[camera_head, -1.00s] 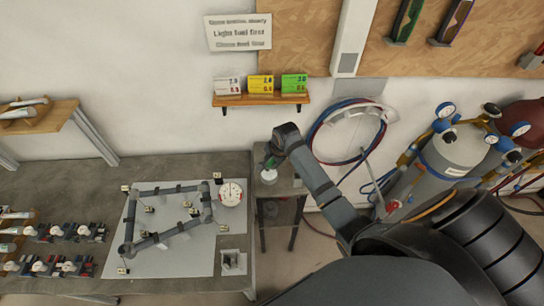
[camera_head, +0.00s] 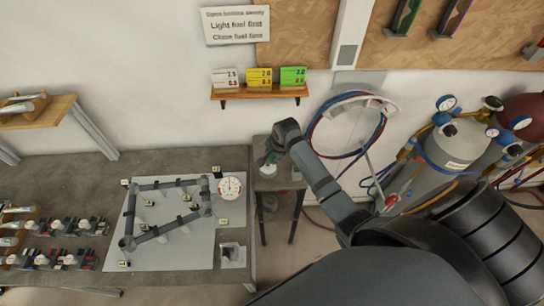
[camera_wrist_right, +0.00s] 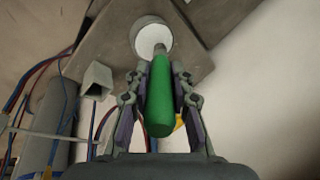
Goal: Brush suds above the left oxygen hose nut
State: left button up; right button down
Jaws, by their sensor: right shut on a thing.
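My right gripper (camera_head: 272,156) is shut on a brush with a green handle (camera_wrist_right: 160,105), over the small stand beside the bench. In the right wrist view, the fingers (camera_wrist_right: 158,80) clasp the handle from both sides. The brush's far end overlaps a round white-topped cup (camera_wrist_right: 153,38); I cannot tell whether its tip is inside. The cup (camera_head: 267,172) is partly visible in the head view. Gas regulators with gauges (camera_head: 446,103) top a grey cylinder (camera_head: 455,145) at right. The left oxygen hose nut is too small to make out. My left gripper is out of view.
The small stand (camera_head: 285,183) is right of the bench (camera_head: 80,172), which carries a tube frame jig (camera_head: 140,212) and a round dial (camera_head: 230,187). Red and blue hoses (camera_head: 318,122) hang coiled on the wall between stand and cylinders. A maroon cylinder (camera_head: 520,118) stands farther right.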

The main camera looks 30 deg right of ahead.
jog(key=shift+f, duration=0.5)
dwell(0.3)
jog(key=shift+s+f, duration=0.1)
dwell(1.4)
jog(key=shift+r, duration=3.55)
jog(key=shift+f, duration=0.1)
jog(key=s+a+f+n+g+y+b, duration=0.3)
jog(key=s+a+f+n+b, duration=0.2)
jog(key=a+n+b, duration=0.4)
jog(key=f+n+b, duration=0.1)
jog(key=n+b, duration=0.3)
jog(key=n, duration=0.1)
jog(key=shift+s+a+f+y, duration=0.2)
jog(key=shift+s+a+y, duration=0.05)
jog(key=shift+s+y, duration=0.05)
